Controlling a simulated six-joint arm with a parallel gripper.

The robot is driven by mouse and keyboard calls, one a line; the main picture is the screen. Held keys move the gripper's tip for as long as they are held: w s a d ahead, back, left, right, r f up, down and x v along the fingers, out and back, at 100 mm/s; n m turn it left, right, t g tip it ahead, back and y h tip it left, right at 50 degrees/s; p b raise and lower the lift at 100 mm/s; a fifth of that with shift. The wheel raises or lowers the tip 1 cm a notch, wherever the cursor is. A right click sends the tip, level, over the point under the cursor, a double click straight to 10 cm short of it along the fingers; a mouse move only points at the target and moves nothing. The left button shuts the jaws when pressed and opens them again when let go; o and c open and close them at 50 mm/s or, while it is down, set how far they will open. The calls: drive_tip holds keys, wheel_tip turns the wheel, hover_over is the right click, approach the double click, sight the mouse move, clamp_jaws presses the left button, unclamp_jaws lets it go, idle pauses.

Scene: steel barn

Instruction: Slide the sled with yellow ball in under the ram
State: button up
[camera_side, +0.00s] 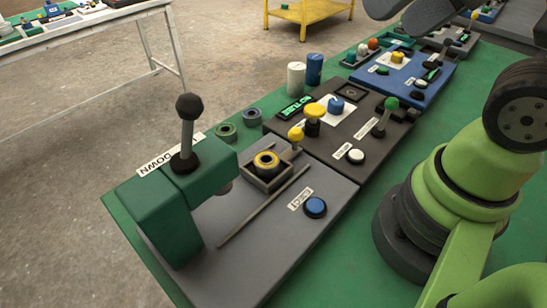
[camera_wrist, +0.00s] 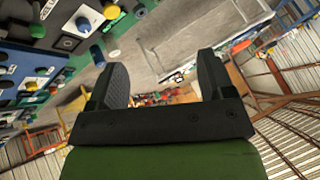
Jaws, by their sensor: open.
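The sled (camera_side: 268,180) is a dark square tray on the grey plate, with a yellow ring (camera_side: 266,161) in it. Its yellow ball (camera_side: 296,134) stands on a short post at its far right corner. The green press (camera_side: 165,215) is to the left, with a black-knobbed lever on top. The ram (camera_side: 226,187) shows partly under the press head; the sled is beside it, not beneath. My gripper (camera_wrist: 163,72) is open and empty in the wrist view, facing away from the sled. Dark parts of it show at the top edge of the side view, far from the sled.
A thin rail (camera_side: 262,207) runs along the sled's near side. A blue EJECT button (camera_side: 315,207) is on the same plate.

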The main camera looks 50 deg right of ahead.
idle(0.4)
drive_tip(key=shift+c, duration=1.3)
drive_tip(key=shift+w, duration=0.2)
drive_tip(key=shift+c, duration=0.2)
drive_tip(key=m+g+h, duration=0.3)
drive_tip(key=m+g, duration=0.4)
drive_tip(key=g, duration=0.2)
hover_over(294, 128)
drive_tip(key=w+a, duration=0.1)
wheel_tip(294, 128, down, 14)
drive_tip(key=f, duration=0.7)
drive_tip(key=s+d+f, duration=0.1)
drive_tip(key=f, duration=0.2)
drive_tip(key=shift+s+f, duration=0.1)
drive_tip(key=shift+f, duration=0.15)
